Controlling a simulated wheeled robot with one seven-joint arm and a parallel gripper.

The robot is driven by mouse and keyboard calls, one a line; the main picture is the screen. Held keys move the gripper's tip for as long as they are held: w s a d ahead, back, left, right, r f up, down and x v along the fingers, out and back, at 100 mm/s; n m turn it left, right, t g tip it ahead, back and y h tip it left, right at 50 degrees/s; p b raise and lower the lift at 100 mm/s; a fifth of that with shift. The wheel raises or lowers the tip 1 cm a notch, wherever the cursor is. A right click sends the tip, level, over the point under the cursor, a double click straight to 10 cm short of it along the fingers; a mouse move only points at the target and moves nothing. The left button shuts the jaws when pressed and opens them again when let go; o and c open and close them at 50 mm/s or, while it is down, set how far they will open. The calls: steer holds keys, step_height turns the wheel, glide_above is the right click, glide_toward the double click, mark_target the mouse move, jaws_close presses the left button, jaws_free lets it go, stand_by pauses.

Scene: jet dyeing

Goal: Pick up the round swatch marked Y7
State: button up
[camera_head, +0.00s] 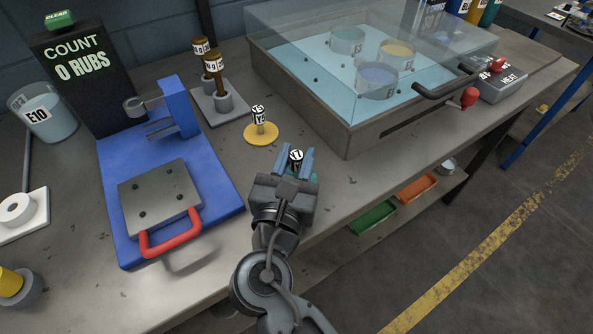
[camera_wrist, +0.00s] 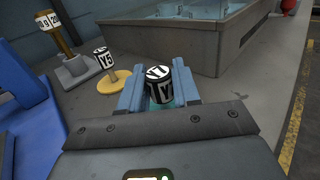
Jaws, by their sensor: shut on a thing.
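The swatch marked Y7 (camera_head: 296,157) shows its black and white label between my gripper's fingers. In the wrist view the Y7 label (camera_wrist: 159,84) stands upright between the two blue fingers, with a teal part below it. My gripper (camera_head: 294,163) is shut on it near the front edge of the bench. The lower part of the swatch is mostly hidden by the gripper, and I cannot tell whether it touches the bench. A yellow round swatch marked Y5 (camera_head: 261,133) stands on the bench behind and to the left of my gripper.
A glass-covered water bath (camera_head: 345,130) stands behind and right, with beakers inside. A blue rubbing device (camera_head: 215,190) with a red handle is to the left. Two brown posts (camera_head: 215,75) stand behind Y5. Green (camera_head: 374,217) and orange (camera_head: 417,188) trays sit on the shelf below.

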jaws_close()
